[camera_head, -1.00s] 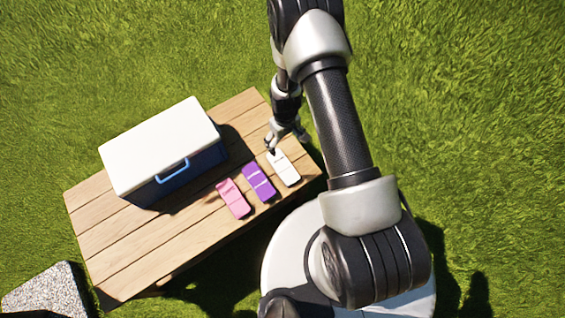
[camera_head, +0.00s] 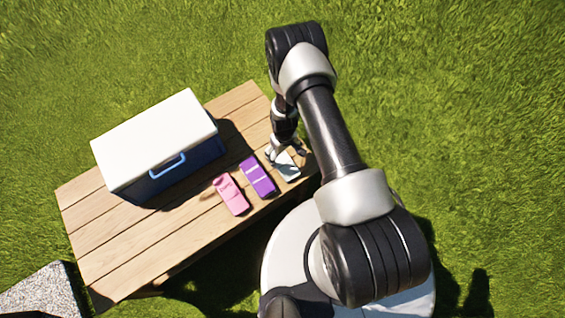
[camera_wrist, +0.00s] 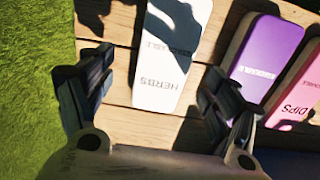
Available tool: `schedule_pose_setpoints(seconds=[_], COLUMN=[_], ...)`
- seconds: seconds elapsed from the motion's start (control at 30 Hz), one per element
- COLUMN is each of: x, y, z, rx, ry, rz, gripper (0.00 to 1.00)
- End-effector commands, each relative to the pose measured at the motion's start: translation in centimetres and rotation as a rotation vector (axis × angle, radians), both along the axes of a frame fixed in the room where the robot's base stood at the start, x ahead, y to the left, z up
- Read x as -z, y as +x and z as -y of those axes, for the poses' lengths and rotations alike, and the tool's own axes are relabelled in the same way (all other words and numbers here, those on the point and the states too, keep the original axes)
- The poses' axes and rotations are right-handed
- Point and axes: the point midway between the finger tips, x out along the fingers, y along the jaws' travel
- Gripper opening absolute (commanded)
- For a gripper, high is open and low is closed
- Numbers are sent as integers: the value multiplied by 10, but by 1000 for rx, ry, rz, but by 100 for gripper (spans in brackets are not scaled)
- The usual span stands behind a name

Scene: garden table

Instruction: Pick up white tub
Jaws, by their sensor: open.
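The white tub (camera_head: 289,174) lies at the right end of the wooden table, partly hidden by my gripper (camera_head: 285,153). In the wrist view the white tub (camera_wrist: 168,55) shows the word HERBS, and its far end runs out of the top of the picture. My gripper (camera_wrist: 157,68) is open there, with one finger to the left of the tub's near end and one to the right. Nothing is held. I cannot tell how far above the tub the fingertips are.
A purple tub (camera_head: 257,176) lies next to the white one, and a pink tub (camera_head: 231,194) lies beyond it. A blue cooler with a white lid (camera_head: 155,138) stands on the table (camera_head: 110,245). Grass surrounds the table.

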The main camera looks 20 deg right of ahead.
Motion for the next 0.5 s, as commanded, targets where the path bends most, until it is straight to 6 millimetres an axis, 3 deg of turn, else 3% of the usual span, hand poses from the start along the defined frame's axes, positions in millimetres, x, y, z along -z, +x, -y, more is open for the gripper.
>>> schedule_pose_setpoints(seconds=[0.23,0.5], x=[41,46], y=[-4,-3], z=[-6,-5], rx=[-1,0], ry=[0,0], rz=[-2,-1], gripper=[82,82])
